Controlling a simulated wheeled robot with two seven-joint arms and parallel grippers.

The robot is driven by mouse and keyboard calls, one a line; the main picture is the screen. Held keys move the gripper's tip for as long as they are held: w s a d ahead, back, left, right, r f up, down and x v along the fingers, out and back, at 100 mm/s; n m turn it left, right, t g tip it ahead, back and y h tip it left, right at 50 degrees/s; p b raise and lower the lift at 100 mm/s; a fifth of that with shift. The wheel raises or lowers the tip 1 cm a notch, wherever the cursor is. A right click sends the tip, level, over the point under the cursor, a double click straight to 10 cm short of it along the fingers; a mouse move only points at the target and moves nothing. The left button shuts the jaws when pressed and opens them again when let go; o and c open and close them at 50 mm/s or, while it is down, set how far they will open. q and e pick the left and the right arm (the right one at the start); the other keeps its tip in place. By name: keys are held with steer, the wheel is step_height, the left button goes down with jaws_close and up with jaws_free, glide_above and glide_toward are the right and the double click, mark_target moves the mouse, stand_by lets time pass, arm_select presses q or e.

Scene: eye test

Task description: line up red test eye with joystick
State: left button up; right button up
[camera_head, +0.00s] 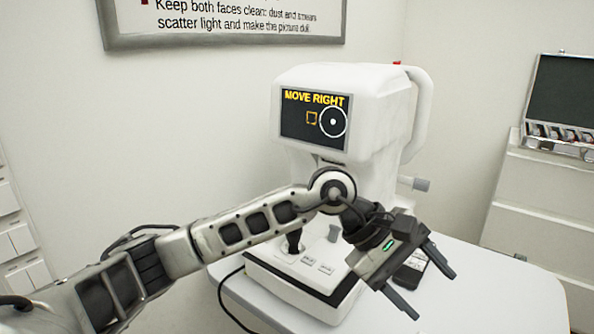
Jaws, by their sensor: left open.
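The white eye-test machine (345,85) stands on the white table. Its screen (313,121) reads "MOVE RIGHT" and shows a white ring with a dot to the right of a small orange square. The black joystick (294,241) stands upright on the machine's base, partly behind my left arm. My left gripper (432,296) is open and empty, right of the base and apart from the joystick, pointing down to the right. A tiny red patch (397,63) shows at the machine's top right edge; I cannot tell whether it is the red test eye. My right gripper is out of view.
A grey knob (333,233) stands right of the joystick, near base buttons (316,264). A dark handheld object (411,268) lies behind my gripper. The table's (490,300) right part is clear. An open lens case (560,138) rests on drawers at right.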

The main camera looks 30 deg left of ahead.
arm_select(q)
steer(key=w+a+r+m+t+y, duration=0.1)
steer(key=w+a+y, duration=0.1)
steer(key=a+y, duration=0.35)
steer(key=w+a+r+m+y, duration=0.1)
steer(key=w+a+r+y, duration=0.15)
steer(key=a, duration=0.55)
step_height(320, 180, up, 4)
steer(key=y, duration=0.4)
glide_above(293, 234)
steer(key=s+d, duration=0.2)
steer(key=shift+n, duration=0.3)
steer(key=p+x, duration=0.1)
steer(key=x, duration=1.4)
steer(key=shift+w+a, duration=0.1)
steer(key=shift+w, duration=0.1)
steer(key=c, duration=1.1)
steer(key=shift+o, duration=0.2)
